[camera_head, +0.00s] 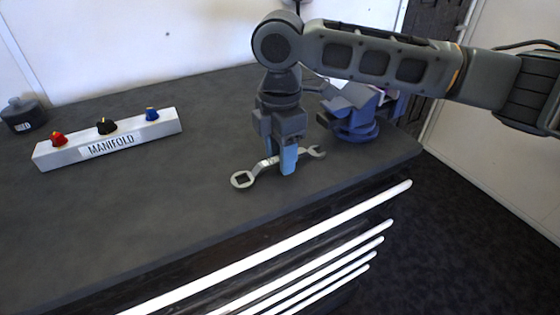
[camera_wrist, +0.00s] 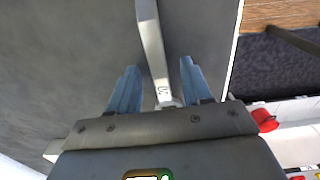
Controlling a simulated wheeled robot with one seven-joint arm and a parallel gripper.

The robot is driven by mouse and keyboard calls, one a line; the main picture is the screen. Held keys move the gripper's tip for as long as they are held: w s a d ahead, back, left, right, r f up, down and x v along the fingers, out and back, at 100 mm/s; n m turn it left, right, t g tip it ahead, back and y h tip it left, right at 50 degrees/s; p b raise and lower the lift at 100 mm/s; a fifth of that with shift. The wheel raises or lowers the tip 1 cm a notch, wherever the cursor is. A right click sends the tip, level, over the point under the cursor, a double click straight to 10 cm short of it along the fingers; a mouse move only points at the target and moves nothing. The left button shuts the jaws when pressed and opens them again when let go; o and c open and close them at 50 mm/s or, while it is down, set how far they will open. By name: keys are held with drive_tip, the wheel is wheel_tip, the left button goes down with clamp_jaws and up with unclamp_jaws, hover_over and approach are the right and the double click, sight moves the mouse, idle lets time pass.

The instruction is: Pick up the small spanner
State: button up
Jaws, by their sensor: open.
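A silver spanner (camera_head: 242,179) lies on the dark worktop, with a ring-shaped end at the left and an open-jawed end at the right. My gripper (camera_head: 288,160) points down over the middle of the spanner, and its blue fingers hide part of the handle. In the wrist view the spanner's handle (camera_wrist: 153,50) runs between the two open blue fingers of my gripper (camera_wrist: 156,85), with a visible gap on each side. A marking shows on the handle, and its lower end is hidden behind the gripper body.
A white block labelled MANIFOLD (camera_head: 110,139) with red, black and blue knobs is at the left of the worktop (camera_head: 150,215). A dark weight-like object (camera_head: 23,115) is at the far left. A blue vise (camera_head: 352,112) stands close behind the spanner at the right. White drawer handles (camera_head: 290,240) run below the front edge.

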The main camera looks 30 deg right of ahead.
drive_tip(key=shift+f, duration=0.25)
idle(0.5)
clamp_jaws()
idle(0.4)
